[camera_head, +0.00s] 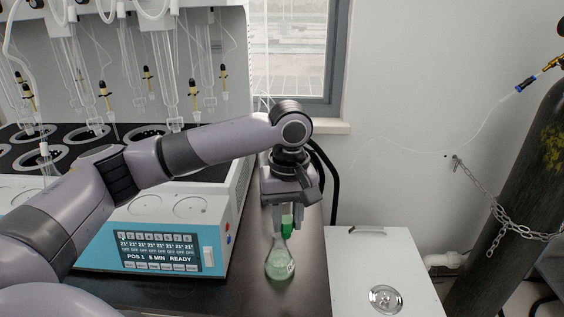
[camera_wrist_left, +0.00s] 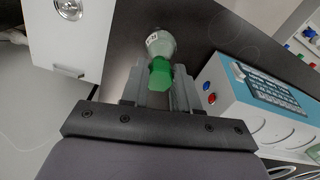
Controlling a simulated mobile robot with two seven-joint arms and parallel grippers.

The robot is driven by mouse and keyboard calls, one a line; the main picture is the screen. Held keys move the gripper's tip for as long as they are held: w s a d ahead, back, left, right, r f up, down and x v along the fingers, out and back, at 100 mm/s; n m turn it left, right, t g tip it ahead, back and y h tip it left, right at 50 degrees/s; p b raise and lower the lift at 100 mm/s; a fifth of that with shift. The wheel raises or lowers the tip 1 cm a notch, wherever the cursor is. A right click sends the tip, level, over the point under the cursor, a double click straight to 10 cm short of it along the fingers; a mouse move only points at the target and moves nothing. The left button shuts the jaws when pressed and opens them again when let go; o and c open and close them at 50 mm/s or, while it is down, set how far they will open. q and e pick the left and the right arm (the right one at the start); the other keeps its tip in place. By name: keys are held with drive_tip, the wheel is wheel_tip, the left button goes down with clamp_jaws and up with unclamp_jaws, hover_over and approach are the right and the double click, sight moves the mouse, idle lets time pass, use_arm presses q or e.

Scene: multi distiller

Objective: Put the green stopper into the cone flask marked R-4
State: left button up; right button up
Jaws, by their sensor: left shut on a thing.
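A small cone flask (camera_head: 279,265) with pale green liquid stands upright on the dark bench, below my left gripper. It also shows in the left wrist view (camera_wrist_left: 160,44), with a white label too small to read for certain. The green stopper (camera_head: 287,228) is held upright between the fingers of my left gripper (camera_head: 285,222), which is shut on it. In the left wrist view the stopper (camera_wrist_left: 160,75) lines up with the flask's neck. Its lower end is at the mouth; I cannot tell whether it sits inside. My right gripper is not in view.
A blue and white distiller (camera_head: 165,247) with a display and hanging glassware stands at the left. A white cabinet (camera_head: 375,262) with a metal knob is at the right. A dark gas cylinder (camera_head: 520,190) with a chain stands farther right. The bench strip around the flask is clear.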

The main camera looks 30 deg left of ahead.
use_arm(q)
wheel_tip(320, 180, up, 4)
drive_tip(key=a+n+p, duration=0.2)
drive_tip(key=n, duration=0.1)
drive_tip(key=shift+n, duration=0.3)
drive_tip(key=f+b, duration=0.1)
drive_tip(key=b, duration=0.1)
drive_tip(key=w+f+b, duration=0.1)
drive_tip(key=f+b, duration=0.3)
drive_tip(key=shift+w+a+b, duration=0.15)
drive_tip(key=shift+a+b, duration=0.1)
drive_tip(key=shift+b, duration=0.05)
drive_tip(key=shift+p, duration=1.85)
idle(1.4)
drive_tip(key=shift+f, duration=1.45)
idle(0.7)
drive_tip(key=o, duration=1.1)
drive_tip(key=shift+c, duration=0.2)
